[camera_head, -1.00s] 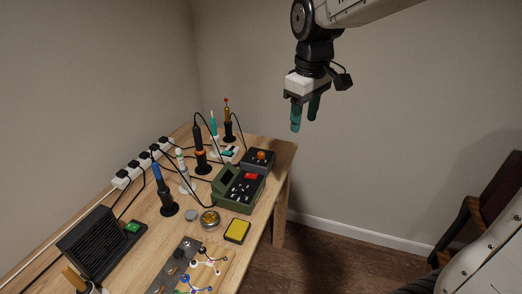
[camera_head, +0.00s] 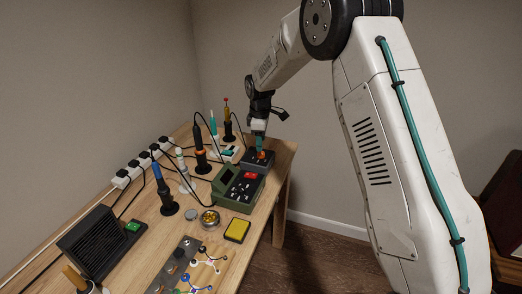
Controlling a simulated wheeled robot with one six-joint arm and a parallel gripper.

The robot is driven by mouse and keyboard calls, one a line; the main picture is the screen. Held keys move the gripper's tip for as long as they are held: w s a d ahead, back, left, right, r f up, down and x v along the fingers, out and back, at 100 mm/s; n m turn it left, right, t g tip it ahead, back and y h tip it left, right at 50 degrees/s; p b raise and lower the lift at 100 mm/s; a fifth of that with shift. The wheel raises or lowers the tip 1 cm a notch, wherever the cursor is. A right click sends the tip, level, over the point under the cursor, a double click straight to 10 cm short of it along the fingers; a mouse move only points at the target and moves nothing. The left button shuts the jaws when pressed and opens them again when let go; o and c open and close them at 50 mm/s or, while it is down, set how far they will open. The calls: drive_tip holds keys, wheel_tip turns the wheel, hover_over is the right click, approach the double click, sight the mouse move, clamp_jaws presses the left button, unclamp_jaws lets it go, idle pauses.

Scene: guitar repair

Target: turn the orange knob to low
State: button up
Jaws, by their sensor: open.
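The orange knob (camera_head: 262,155) sits on top of a small dark box (camera_head: 254,164) near the far right corner of the wooden table. My gripper (camera_head: 259,144) points down at the knob, with its teal fingers just above or beside it. The jaws are open. At this size I cannot tell whether a finger touches the knob. The low mark on the box is too small to make out.
A green station with a red display (camera_head: 238,187) stands right in front of the dark box. Several soldering irons in stands (camera_head: 201,155) with black cables are to the left. A yellow sponge tray (camera_head: 237,230) lies nearer. The table's right edge is close.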

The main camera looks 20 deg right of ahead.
sight(261, 153)
wheel_tip(261, 153, down, 5)
drive_tip(key=shift+w+d+r, duration=0.1)
drive_tip(key=shift+w, duration=0.05)
drive_tip(key=shift+c, duration=0.3)
drive_tip(key=c, duration=0.9)
drive_tip(key=m, duration=1)
drive_tip(key=shift+g, duration=0.3)
drive_tip(key=shift+m, duration=0.5)
